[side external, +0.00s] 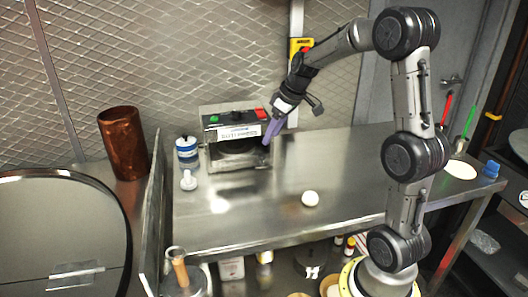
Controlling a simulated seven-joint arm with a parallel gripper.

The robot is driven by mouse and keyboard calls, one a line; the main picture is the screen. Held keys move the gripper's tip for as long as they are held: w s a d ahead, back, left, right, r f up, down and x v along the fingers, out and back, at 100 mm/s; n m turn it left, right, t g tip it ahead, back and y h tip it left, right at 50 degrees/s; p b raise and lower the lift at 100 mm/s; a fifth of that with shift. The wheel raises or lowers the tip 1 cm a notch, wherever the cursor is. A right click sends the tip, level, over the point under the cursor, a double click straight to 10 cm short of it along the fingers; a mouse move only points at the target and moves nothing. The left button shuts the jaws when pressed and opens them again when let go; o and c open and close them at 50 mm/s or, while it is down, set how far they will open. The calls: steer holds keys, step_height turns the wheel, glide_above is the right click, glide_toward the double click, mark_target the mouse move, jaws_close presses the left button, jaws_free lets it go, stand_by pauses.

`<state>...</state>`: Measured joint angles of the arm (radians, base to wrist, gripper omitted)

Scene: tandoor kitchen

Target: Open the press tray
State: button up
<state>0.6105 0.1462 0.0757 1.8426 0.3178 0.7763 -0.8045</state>
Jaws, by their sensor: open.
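The press (236,128) is a metal box near the back left of the steel table, with a green and a red button on its top panel and a white label on its front. Its lower part, with a dark round area (238,147) inside a metal frame, faces the camera; how far the tray is out I cannot tell. My gripper (267,141) has purple fingers pointing down at the press's front right corner. It is open, with nothing visible between the fingers. Whether a finger touches the press I cannot tell.
A low metal partition (157,205) bounds the left side. The table's middle is mostly clear.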

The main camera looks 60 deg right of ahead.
mark_target(262, 155)
steer(key=x, duration=0.8)
steer(key=shift+r, duration=0.1)
jaws_close()
stand_by(1.2)
